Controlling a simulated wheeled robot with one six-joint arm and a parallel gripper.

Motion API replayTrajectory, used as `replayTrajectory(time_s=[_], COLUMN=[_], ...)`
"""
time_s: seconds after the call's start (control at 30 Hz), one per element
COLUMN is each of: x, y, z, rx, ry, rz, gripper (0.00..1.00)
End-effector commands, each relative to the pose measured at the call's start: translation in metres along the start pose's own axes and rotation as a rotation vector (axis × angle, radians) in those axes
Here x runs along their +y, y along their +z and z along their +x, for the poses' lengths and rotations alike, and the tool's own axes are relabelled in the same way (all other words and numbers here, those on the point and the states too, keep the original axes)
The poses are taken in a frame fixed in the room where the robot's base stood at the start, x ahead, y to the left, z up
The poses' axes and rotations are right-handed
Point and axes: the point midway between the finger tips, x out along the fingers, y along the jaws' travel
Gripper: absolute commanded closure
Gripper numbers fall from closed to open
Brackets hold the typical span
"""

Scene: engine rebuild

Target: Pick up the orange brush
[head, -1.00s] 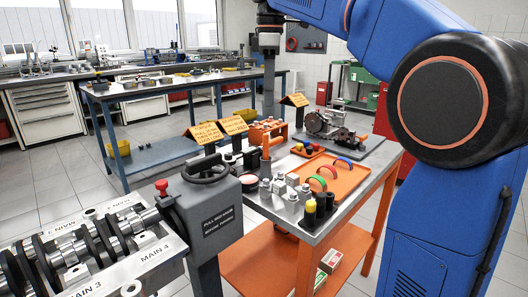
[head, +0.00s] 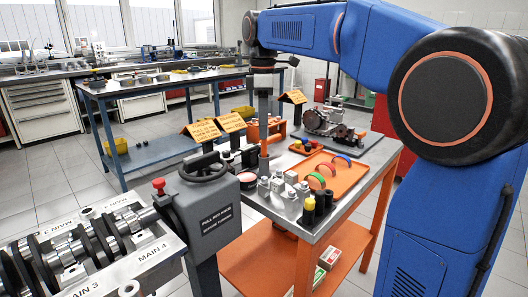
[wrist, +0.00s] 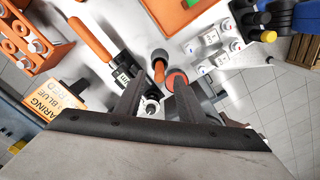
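An orange upright handle, apparently the orange brush (wrist: 158,72), stands in a round dark grey cup (wrist: 159,55) in the wrist view. In the head view a thin orange upright handle (head: 264,147) stands at the back left of the steel-topped bench. My gripper (wrist: 157,86) is open and empty, its two dark fingers on either side of the view of the orange handle, apparently above it. A second, longer orange handle (wrist: 91,38) with a black end lies to the left. In the head view my wrist (head: 262,63) is over the bench, and the fingertips are not clear.
A red-topped round part (wrist: 177,80) sits close by the right finger. Small labelled black blocks (wrist: 123,74) are near the left one. An orange rack (wrist: 35,42) and orange sign (wrist: 55,101) stand left.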

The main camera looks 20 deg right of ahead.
Motion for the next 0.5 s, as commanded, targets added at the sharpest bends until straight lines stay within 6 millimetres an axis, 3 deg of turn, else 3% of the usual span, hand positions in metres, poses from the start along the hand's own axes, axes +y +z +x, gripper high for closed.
replayTrajectory(time_s=[0.23,0.5], x=[0.0,0.001], y=[0.001,0.004], z=[0.015,0.051], rx=[0.0,-0.001], ry=[-0.001,-0.002], rz=[0.0,0.0], gripper=[0.64,0.64])
